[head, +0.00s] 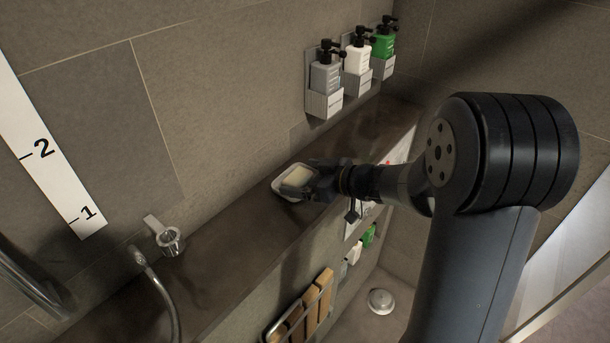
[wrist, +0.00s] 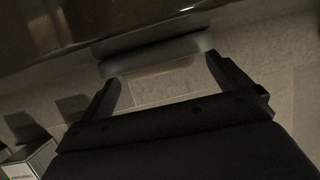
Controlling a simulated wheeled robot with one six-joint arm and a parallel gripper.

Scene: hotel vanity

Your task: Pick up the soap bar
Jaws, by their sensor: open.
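The pale cream soap bar (head: 297,176) lies in a small white dish (head: 279,190) on the dark stone ledge. In the head view my gripper (head: 311,180) is at the right side of the dish, level with the soap, and partly covers both. In the wrist view my gripper (wrist: 161,69) is open, its two fingers apart. A pale band, which seems to be the soap bar (wrist: 163,68), shows between the fingertips, with the dish (wrist: 150,49) just beyond. I cannot tell whether the fingers touch the soap.
Three pump dispensers, grey (head: 324,76), white (head: 358,55) and green (head: 383,44), hang on the wall behind the ledge (head: 235,222). A metal tap handle (head: 168,238) stands at the left. A rack with wooden slats (head: 318,298) is below the ledge's front.

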